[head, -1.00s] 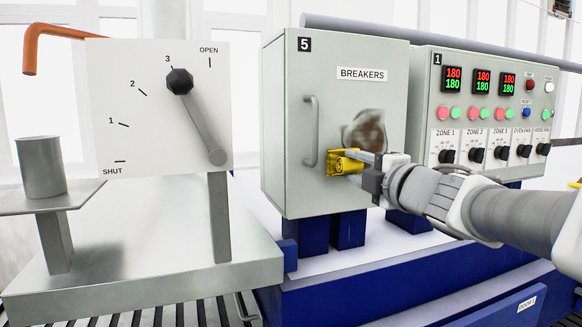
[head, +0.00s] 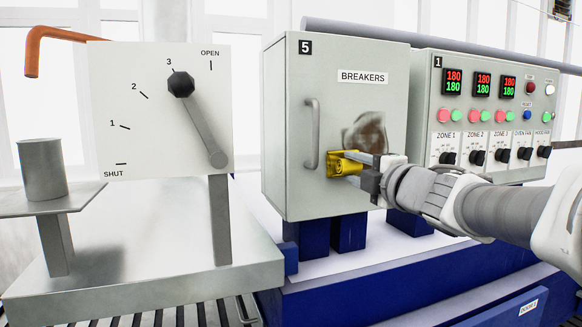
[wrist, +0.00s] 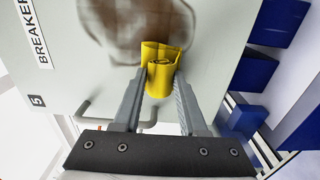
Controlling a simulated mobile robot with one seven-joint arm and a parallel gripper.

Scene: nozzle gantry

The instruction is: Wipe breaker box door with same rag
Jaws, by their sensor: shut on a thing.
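The breaker box door (head: 330,95) is pale grey, shut, and labelled BREAKERS, with a vertical grey handle (head: 312,134) at its left. A brown smear (head: 368,132) marks the door right of the handle. My gripper (head: 364,166) is shut on a folded yellow rag (head: 341,163). The rag is at the door, just below and left of the smear. In the wrist view the rag (wrist: 160,70) sits between the fingertips and overlaps the smear's edge (wrist: 120,30). Whether the rag presses on the door is hard to tell.
A control panel (head: 480,105) with displays, buttons and knobs stands right of the box, behind my arm. A lever dial plate (head: 130,105) stands at the left over a metal table (head: 150,275). A blue base (head: 400,275) runs below the box.

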